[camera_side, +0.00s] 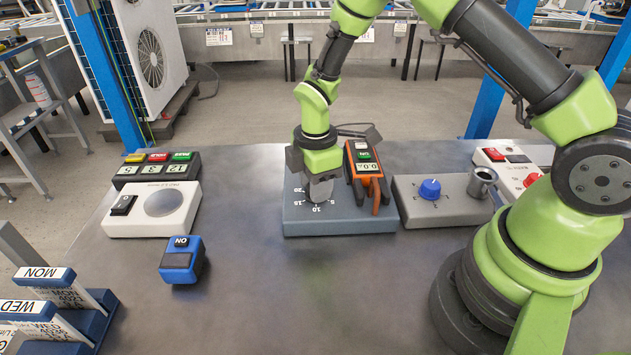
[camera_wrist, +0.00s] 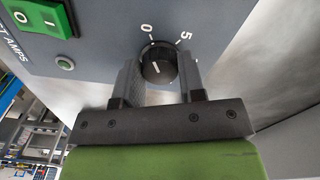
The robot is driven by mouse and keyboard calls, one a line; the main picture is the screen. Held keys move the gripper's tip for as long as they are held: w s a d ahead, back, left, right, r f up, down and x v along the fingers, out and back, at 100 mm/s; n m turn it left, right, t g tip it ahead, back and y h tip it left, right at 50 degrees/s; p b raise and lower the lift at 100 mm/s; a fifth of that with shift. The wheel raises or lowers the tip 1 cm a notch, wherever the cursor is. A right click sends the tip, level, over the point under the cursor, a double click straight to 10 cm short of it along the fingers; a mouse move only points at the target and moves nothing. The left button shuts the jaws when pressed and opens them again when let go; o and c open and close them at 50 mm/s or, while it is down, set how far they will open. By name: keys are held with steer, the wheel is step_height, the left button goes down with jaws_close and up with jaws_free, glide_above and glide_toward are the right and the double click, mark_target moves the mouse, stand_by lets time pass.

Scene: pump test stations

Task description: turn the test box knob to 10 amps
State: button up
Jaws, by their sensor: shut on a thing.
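The test box (camera_side: 340,222) is a grey-blue box in the middle of the bench. In the side view its scale marks 5, 10, 15 and 20 show around my gripper (camera_side: 320,188), which hides the knob. In the wrist view the black knob (camera_wrist: 158,65) sits between the fingers of my gripper (camera_wrist: 160,74), which is shut on its sides. The knob has a short white line; the marks 0 and 5 show beyond it. I cannot tell exactly which mark the line points to. A green O/I switch (camera_wrist: 40,14) is on the box face.
An orange clamp meter (camera_side: 365,168) reading about 0.0 stands on the box, close right of my gripper. A grey box with a blue knob (camera_side: 429,189) is to the right. A white box (camera_side: 150,210) and a blue ON device (camera_side: 182,262) are left.

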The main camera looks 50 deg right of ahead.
steer(key=shift+m, duration=0.3)
steer(key=m, duration=0.6)
steer(key=shift+m, duration=0.3)
steer(key=m, duration=0.3)
steer(key=shift+m, duration=0.3)
steer(key=m, duration=0.3)
steer(key=shift+m, duration=0.3)
steer(key=m, duration=0.9)
steer(key=shift+m, duration=0.3)
steer(key=o, duration=0.9)
